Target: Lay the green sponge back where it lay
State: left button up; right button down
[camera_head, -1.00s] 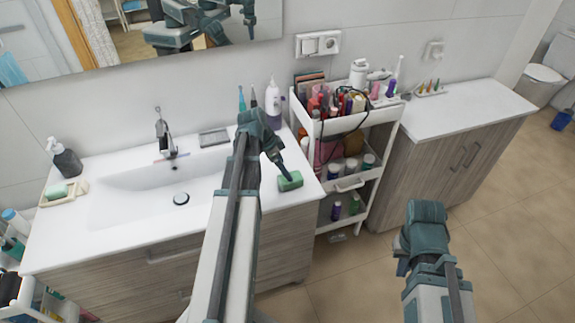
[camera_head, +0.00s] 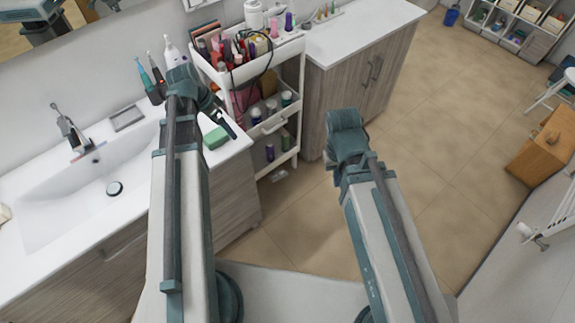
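The green sponge (camera_head: 216,138) lies on the white washbasin counter (camera_head: 238,147) near its right front corner. My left gripper (camera_head: 232,126) is just above and to the right of the sponge in the picture, pointing down to the right. The sponge seems to lie free of its fingers, but whether they are parted is too small to tell. My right gripper (camera_head: 346,132) is in front of the wooden cabinet, over the floor and away from the sponge. Its fingers are hidden behind its wrist, so its opening does not show.
A white cart (camera_head: 237,77) crowded with cosmetics stands right of the counter. Toothbrushes (camera_head: 145,72) stand behind my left wrist. The basin (camera_head: 70,195) with its tap (camera_head: 70,130) is at left. A wooden cabinet (camera_head: 350,85) stands beyond the cart. The tiled floor at right is largely clear.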

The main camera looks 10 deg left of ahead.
pick_arm(q)
jog(key=s+d+n+g+y, duration=0.1)
jog(key=s+d, duration=0.5)
jog(key=d, duration=0.6)
jog(key=s+d+n+g+y, duration=0.1)
jog(key=s+d, duration=0.5)
jog(key=d, duration=0.6)
jog(key=shift+s+d+f+n+y, duration=0.15)
jog(key=shift+s+f+n+y, duration=0.2)
jog(key=shift+n+y, duration=0.5)
jog(key=shift+f, duration=0.1)
notch_tip(320, 180, down, 3)
jog(key=b, duration=0.3)
jog(key=shift+f, duration=0.2)
